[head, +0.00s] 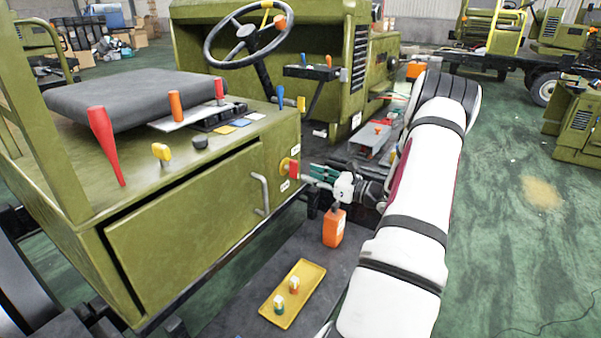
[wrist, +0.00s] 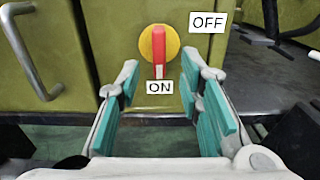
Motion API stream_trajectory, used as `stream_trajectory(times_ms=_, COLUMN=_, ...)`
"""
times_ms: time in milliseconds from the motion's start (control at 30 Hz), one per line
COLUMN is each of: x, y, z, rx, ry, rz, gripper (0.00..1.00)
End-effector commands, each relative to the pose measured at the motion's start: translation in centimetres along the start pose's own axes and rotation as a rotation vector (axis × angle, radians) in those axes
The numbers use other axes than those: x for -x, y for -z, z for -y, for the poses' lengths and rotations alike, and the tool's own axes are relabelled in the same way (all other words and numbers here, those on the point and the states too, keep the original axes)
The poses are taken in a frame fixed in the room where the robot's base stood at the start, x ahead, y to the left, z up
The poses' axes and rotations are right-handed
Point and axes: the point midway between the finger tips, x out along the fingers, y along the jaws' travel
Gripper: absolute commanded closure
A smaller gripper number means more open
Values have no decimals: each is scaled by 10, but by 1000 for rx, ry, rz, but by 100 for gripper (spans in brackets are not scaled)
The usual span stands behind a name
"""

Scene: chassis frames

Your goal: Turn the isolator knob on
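The isolator knob (wrist: 159,40) is a red handle on a yellow disc, set in the green panel. Its handle stands upright, with a pale-marked end pointing down at the ON label (wrist: 159,87). The OFF label (wrist: 208,21) is up and to the right. In the head view my gripper (head: 312,172) is close in front of the knob.
A bent metal handle (head: 262,195) is on the cabinet left of the knob; it also shows in the wrist view (wrist: 33,58). An orange container (head: 334,228) stands below my gripper. A yellow tray (head: 305,277) with small parts lies on the dark deck.

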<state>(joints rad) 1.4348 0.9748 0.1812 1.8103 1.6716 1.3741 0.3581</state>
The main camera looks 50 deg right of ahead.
Motion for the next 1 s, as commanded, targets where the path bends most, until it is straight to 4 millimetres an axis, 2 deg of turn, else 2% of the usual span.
stream_trajectory(times_ms=100, x=23, y=0, z=1, rx=0, ry=3, rz=-1, gripper=67)
stream_trajectory(times_ms=333, x=48, y=0, z=0, rx=0, ry=0, rz=-1, gripper=67)
stream_trajectory(times_ms=1000, x=52, y=0, z=0, rx=0, ry=0, rz=-1, gripper=67)
